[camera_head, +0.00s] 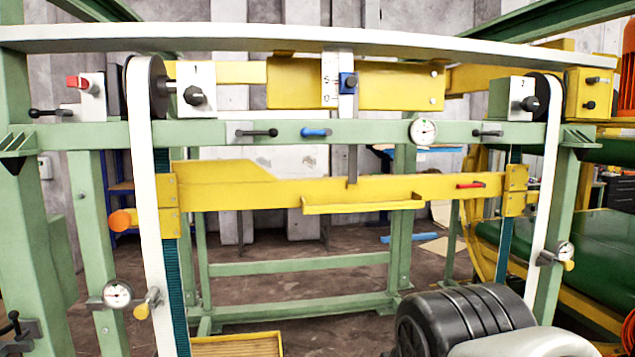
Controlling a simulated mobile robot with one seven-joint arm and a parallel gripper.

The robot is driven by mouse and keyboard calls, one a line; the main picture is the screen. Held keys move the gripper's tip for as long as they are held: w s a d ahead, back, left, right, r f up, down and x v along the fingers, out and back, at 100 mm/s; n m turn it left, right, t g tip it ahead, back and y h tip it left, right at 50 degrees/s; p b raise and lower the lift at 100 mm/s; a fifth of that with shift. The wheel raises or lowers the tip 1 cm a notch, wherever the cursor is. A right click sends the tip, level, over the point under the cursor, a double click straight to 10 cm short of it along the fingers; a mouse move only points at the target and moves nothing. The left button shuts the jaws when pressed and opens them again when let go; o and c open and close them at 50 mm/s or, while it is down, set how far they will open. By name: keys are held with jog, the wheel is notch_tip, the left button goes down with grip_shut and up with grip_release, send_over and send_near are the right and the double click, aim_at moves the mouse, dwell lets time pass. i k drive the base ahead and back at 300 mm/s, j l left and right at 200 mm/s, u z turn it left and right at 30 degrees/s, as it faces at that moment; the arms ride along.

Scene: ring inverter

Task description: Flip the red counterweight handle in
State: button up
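A small red handle (470,185) lies nearly level on the right part of the yellow crossbeam (250,192), left of the beam's right end bracket. A second red handle (77,82) sits on a white block (92,98) at the upper left of the green frame. I cannot tell from the picture which one is the counterweight handle. A black ribbed part and a pale rounded part at the bottom right look like my own arm. My gripper's fingers do not show, and nothing is seen touching either red handle.
A green frame rail (370,132) crosses above the yellow beam, with a blue handle (316,132), black handles and a gauge (423,132). White belts (147,200) hang at both sides. A yellow tray (362,203) juts from the beam. Open space lies below the beam.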

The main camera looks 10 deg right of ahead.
aim_at(468, 185)
jog(key=i+l, duration=0.15)
jog(key=l, duration=0.25)
jog(key=i+l, duration=0.15)
jog(key=l, duration=0.25)
jog(key=i+l, duration=0.15)
jog(key=l, duration=0.3)
jog(key=i+l, duration=0.1)
jog(key=l, duration=0.3)
jog(key=i+l, duration=0.15)
jog(key=l, duration=0.25)
jog(key=i+l, duration=0.15)
jog(key=l, duration=0.25)
jog(key=i+l, duration=0.15)
jog(key=l, duration=0.3)
